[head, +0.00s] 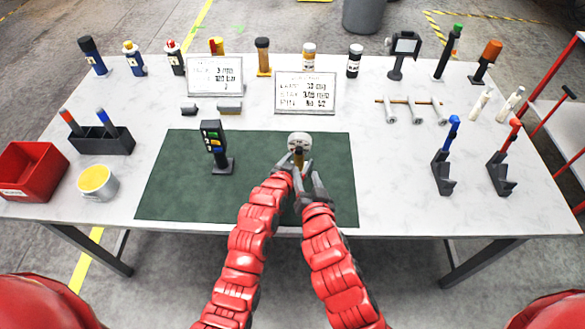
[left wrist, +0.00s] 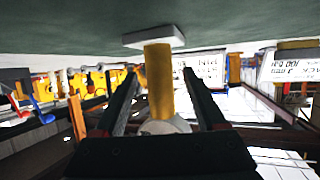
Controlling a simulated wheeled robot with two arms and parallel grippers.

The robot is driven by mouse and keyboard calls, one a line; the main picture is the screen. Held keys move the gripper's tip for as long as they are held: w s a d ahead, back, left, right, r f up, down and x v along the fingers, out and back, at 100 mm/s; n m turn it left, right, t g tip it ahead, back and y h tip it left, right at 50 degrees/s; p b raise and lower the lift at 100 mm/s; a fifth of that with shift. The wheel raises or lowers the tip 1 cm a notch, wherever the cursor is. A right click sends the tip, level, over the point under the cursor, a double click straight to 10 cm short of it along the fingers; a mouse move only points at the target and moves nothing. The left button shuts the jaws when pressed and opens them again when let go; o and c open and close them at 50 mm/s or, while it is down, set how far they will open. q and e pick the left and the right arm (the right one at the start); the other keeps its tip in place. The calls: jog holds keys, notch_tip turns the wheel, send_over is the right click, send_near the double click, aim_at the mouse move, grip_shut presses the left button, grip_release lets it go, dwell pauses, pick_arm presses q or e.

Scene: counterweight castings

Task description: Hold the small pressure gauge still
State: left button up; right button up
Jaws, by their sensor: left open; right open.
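The small pressure gauge (head: 299,139) stands upright on the green mat (head: 255,190), with a pale round head and a yellow-brown stem. In the left wrist view, which is upside down, its yellow stem (left wrist: 159,80) and pale base show between my left fingers. My left gripper (head: 288,163) is open at the gauge, with one finger on each side of the stem and visible gaps. My right gripper (head: 311,180) is open and empty, close beside it, on the near right of the gauge. The arms partly hide the gauge's lower part in the head view.
A dark handheld meter (head: 214,145) stands on the mat to the left. Two printed signs (head: 305,92) (head: 215,75) stand behind the mat. A blue-handled tool holder (head: 445,160) and a red-handled one (head: 503,160) stand right. The mat's right edge area is clear.

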pick_arm(q)
jog(key=shift+w+d+f, duration=0.25)
jog(key=shift+w+f, duration=0.1)
jog(key=shift+w, duration=0.25)
grip_shut()
jog(key=shift+r, duration=0.1)
dwell(1.0)
